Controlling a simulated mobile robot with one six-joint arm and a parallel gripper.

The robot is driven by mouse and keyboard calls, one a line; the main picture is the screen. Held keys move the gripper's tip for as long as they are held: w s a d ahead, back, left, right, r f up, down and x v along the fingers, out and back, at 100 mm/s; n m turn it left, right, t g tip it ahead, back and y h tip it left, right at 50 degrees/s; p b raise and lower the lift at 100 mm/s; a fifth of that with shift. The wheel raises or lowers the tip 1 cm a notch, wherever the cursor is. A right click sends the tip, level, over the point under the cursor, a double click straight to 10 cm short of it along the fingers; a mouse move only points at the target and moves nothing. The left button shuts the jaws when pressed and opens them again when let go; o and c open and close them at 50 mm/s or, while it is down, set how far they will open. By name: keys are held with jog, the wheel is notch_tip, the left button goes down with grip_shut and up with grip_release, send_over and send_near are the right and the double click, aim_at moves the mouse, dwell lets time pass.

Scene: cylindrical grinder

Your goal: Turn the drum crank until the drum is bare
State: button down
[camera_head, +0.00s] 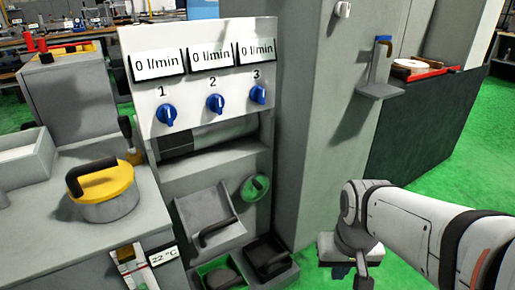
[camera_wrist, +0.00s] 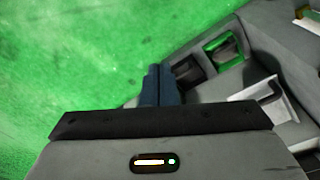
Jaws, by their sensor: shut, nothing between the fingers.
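A grey horizontal drum (camera_head: 225,132) lies in the recess under the flow panel; its left end is dark. A round green wheel (camera_head: 256,187) with a small grip sits below its right side; it looks like the crank, but I cannot see how it joins the drum. My gripper (camera_head: 362,281) hangs low over the green floor, right of the machine and well apart from the wheel. In the wrist view my gripper's dark blue fingers (camera_wrist: 156,72) are together and empty. The drum and wheel are not clearly visible there.
A grey column (camera_head: 312,130) stands between the recess and my arm. Below the wheel are a sloped tray (camera_head: 208,212), a green-rimmed bin (camera_head: 205,268) and a dark bin (camera_head: 268,258). A yellow-lidded pot (camera_head: 105,190) stands at left. Green floor (camera_head: 430,165) is free at right.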

jog(key=w+a+n+t+h, duration=0.1)
jog(key=w+a, duration=0.3)
jog(key=w, duration=0.8)
jog(key=w+a+n+t+h, duration=0.15)
jog(key=w+a, duration=0.25)
jog(key=w, duration=0.8)
jog(key=w+a+f+n+t+p, duration=0.1)
jog(key=w+a+f+t, duration=0.1)
jog(key=w+a+f, duration=0.45)
jog(key=w+a+f+n+t, duration=0.1)
jog(key=w+a+f+n, duration=0.15)
jog(key=w+a, duration=0.75)
jog(key=b, duration=0.3)
send_near(250, 186)
jog(key=shift+m, duration=0.3)
jog(key=d+f, duration=0.1)
jog(key=f, duration=0.1)
jog(key=d+f, duration=0.1)
jog(key=shift+w+d+f, duration=0.25)
jog(key=shift+d+f, duration=0.05)
jog(key=shift+f, duration=0.05)
jog(key=shift+d+p, duration=0.1)
jog(key=shift+p, duration=0.3)
